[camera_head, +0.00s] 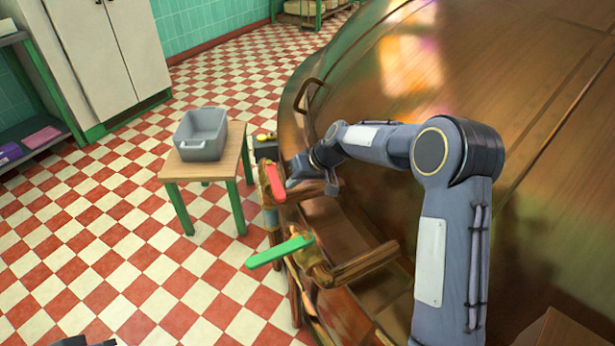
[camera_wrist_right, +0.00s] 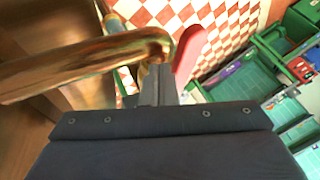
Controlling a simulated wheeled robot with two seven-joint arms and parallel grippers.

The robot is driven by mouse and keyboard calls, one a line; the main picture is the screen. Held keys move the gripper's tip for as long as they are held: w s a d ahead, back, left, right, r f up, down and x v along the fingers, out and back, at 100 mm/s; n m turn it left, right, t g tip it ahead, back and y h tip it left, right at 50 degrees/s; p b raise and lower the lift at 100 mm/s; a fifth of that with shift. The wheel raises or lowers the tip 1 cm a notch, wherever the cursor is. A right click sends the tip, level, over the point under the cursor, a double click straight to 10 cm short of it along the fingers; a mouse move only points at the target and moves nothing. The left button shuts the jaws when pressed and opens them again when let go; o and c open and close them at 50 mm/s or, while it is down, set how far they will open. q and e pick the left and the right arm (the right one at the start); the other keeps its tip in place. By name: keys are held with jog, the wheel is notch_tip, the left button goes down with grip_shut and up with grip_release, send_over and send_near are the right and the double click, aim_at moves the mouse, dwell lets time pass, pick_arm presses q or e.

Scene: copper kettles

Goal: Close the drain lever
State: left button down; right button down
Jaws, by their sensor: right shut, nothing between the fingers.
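A red lever handle (camera_head: 275,183) and a green lever handle (camera_head: 280,252) sit on copper pipes at the side of the big copper kettle (camera_head: 470,80). The green one points out to the left, away from the kettle; the red one lies more along the kettle's side. The pictures do not label which is the drain lever. My right gripper (camera_head: 292,183) is shut and empty, right beside the red handle. In the right wrist view, its fingers (camera_wrist_right: 160,85) are close to the red handle (camera_wrist_right: 188,55); I cannot tell whether they touch it. A copper pipe (camera_wrist_right: 85,65) runs just left of them.
A small wooden table (camera_head: 208,168) with a grey tub (camera_head: 201,135) stands left of the levers. A curved handle (camera_head: 308,95) is on the kettle above my wrist. A white cabinet (camera_head: 95,55) stands at the back left. The checkered floor (camera_head: 120,250) is mostly clear.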

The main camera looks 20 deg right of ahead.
jog(key=shift+a+f, duration=0.1)
jog(key=shift+a, duration=0.25)
